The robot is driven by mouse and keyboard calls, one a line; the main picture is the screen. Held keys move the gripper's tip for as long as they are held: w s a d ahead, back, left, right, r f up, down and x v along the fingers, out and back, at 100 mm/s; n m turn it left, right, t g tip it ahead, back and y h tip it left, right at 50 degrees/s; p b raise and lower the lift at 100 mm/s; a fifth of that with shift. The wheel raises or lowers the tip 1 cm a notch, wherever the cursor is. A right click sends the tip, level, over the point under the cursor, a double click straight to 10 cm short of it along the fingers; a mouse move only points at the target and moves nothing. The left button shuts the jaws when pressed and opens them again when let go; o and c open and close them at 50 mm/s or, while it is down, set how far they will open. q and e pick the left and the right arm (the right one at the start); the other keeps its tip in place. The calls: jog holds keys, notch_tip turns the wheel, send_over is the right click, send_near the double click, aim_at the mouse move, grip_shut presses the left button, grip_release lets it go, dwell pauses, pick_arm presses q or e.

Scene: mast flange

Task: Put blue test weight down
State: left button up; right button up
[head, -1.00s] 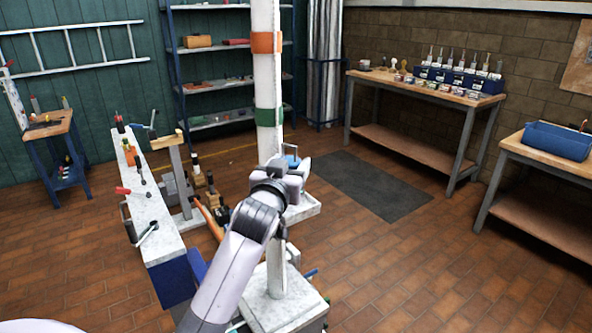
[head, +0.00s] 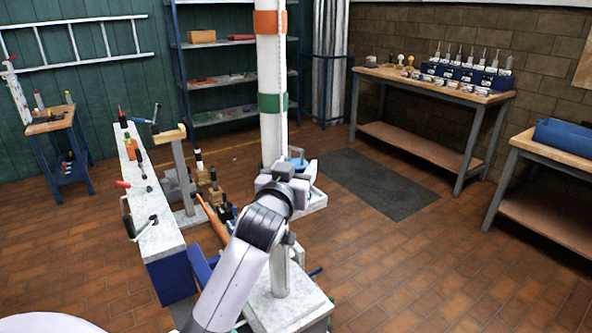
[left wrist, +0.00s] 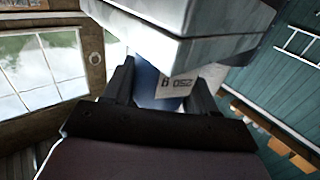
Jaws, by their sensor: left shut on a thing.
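The blue test weight (left wrist: 150,82), with an upside-down 250 g label, is between the two dark fingers of my left gripper (left wrist: 160,88) in the left wrist view. The gripper is shut on it. In the head view my left gripper (head: 290,172) is in front of the white mast (head: 270,130), over a pale plate (head: 316,202). A bit of blue weight (head: 298,162) shows just behind the gripper. In the wrist view a pale slab (left wrist: 200,35) lies right against or very near the weight; I cannot tell if they touch. My right gripper is not in view.
A narrow pale bench (head: 158,225) with tools stands left of the mast. A wooden bench (head: 425,85) with a blue rack is at the back right, and a blue bin (head: 563,138) is on the right bench.

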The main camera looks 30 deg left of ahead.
pick_arm(q)
jog(key=o, duration=1)
jog(key=shift+f, duration=0.1)
jog(key=shift+c, duration=0.2)
jog(key=b+v, duration=0.1)
jog(key=v, duration=1.1)
jog(key=shift+s, duration=0.1)
